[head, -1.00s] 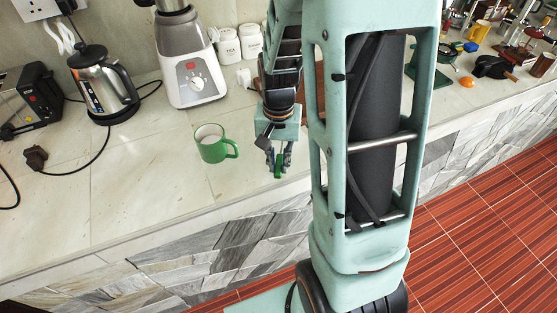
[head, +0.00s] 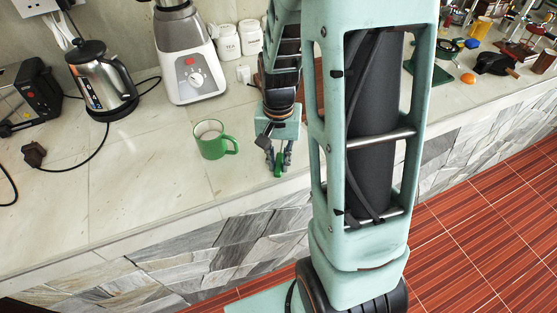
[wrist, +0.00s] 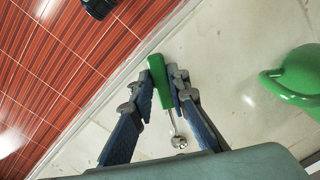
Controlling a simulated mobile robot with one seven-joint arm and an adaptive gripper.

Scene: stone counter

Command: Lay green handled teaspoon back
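The green handled teaspoon (wrist: 158,78) is between the fingertips of my gripper (wrist: 160,85) in the wrist view, green end away from the wrist. Its metal bowl (wrist: 179,142) shows lower down, between the fingers. The pads lie close along both sides of the handle and appear shut on it. In the head view my gripper (head: 278,166) points down at the counter (head: 130,215) near its front edge, with the green handle (head: 278,158) between its fingers. I cannot tell whether the spoon touches the stone.
A green mug (head: 211,142) stands just left of my gripper; it also shows at the right in the wrist view (wrist: 298,75). A blender (head: 188,60), white canisters (head: 229,42) and a kettle (head: 98,78) stand farther back.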

